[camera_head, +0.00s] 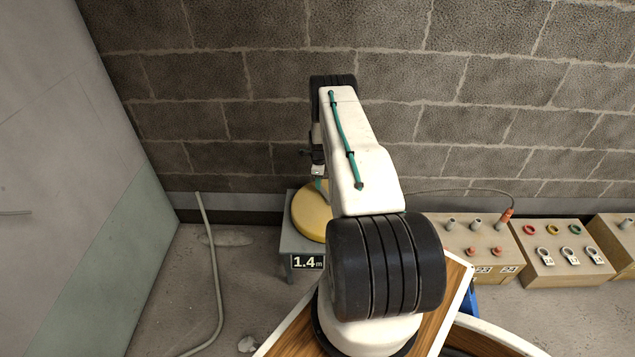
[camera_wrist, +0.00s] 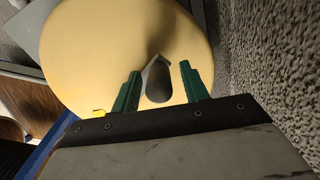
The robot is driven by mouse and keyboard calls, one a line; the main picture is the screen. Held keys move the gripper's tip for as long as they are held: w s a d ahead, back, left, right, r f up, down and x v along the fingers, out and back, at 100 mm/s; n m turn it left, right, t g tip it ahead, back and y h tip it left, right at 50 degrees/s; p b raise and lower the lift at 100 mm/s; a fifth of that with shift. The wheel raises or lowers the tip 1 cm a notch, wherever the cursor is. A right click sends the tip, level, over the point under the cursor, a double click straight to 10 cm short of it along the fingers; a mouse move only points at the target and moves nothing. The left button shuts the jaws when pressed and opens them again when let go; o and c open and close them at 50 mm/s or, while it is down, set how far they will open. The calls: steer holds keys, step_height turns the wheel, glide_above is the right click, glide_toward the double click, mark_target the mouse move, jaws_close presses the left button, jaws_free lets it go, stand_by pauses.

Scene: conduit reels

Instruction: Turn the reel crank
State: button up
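The reel (camera_head: 311,215) is a yellow disc on a grey stand in the head view, partly hidden behind my arm. It fills much of the wrist view (camera_wrist: 110,50) as a pale yellow round face. The crank handle (camera_wrist: 158,84) is a dark grey rounded knob on a short grey arm, near the middle of the wrist view. My gripper (camera_wrist: 158,74) has two green fingers, one on each side of the handle. The fingers are open, with a gap visible on both sides. In the head view the fingertips and the handle are hidden or too small to tell.
The grey stand (camera_head: 291,240) carries a "1.4 m" label. A block wall (camera_head: 230,120) rises close behind it. Wooden boxes with several fittings (camera_head: 563,264) stand at the right. A grey conduit (camera_head: 213,270) lies on the floor at left, where floor is otherwise mostly clear.

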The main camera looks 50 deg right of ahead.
step_height(320, 180, up, 8)
steer(key=shift+f, duration=0.1)
stand_by(0.4)
stand_by(0.5)
